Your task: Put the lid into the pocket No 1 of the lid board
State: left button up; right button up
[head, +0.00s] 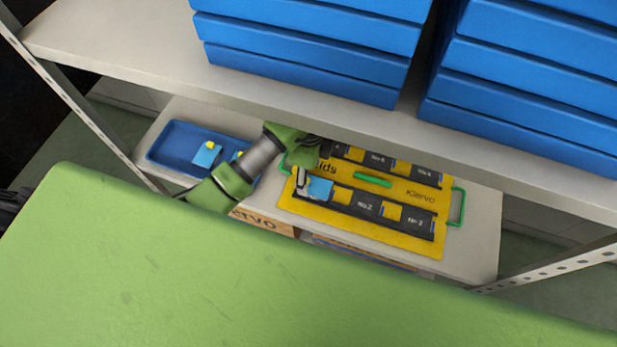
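The yellow lid board (375,236) lies on the lower shelf, with dark strips of labelled pockets and green handles. A blue lid (319,188) is at the left end of its front strip, left of the pocket marked No 2. I cannot tell whether it is seated in that end pocket or just above it. My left gripper (302,184) reaches down from the left at the lid's left edge. The arm hides part of the board's left side, and I cannot make out the gap between its fingers. My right gripper is out of view.
A blue tray (168,157) left of the board holds another blue lid (207,155) with a yellow knob; my arm partly covers it. The upper shelf (150,63) with stacked blue boxes (310,45) overhangs the board's back. A cardboard box (262,222) is at the front.

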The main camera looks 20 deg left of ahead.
pick_arm(q)
jog(key=shift+r, duration=1.8)
jog(key=shift+s+f, duration=0.1)
